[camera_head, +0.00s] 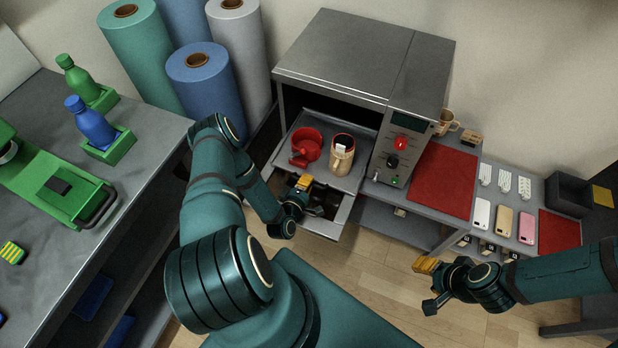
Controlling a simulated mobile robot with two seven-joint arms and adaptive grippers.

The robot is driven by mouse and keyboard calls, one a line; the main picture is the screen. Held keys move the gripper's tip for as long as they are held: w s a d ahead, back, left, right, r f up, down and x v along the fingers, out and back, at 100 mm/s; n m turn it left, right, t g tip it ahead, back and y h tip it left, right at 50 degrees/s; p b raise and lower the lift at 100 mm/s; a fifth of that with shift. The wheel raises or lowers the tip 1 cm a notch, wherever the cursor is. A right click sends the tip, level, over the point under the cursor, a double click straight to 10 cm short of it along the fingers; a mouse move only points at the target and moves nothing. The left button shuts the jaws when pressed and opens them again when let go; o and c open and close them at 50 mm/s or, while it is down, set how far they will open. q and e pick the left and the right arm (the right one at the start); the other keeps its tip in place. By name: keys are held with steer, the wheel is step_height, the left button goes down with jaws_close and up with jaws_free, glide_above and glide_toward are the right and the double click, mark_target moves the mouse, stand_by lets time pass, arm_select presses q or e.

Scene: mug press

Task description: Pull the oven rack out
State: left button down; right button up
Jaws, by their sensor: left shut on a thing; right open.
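The oven (345,55) is a grey box with an open front and a control panel on its right. The grey oven rack (350,183) extends out of the opening. A red mug (307,146) and a tan and dark mug (341,158) with a white tag stand on it. My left gripper (303,193) is at the rack's front part, shut on it; the exact contact is partly hidden by the gripper. My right gripper (428,284) is open and empty, over the floor at the lower right, apart from the rack.
Right of the oven, a grey counter holds a red mat (446,180), several phones (504,221) and a dark bin (568,192). A tan mug (445,122) stands behind. At left, a bench carries green and blue bottles (92,124). Fabric rolls (205,80) stand between. Wooden floor (375,268) lies clear in front.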

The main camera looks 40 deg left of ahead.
arm_select(q)
steer(key=shift+s, duration=0.15)
steer(key=c, duration=1)
jaws_free()
steer(key=v, duration=1.2)
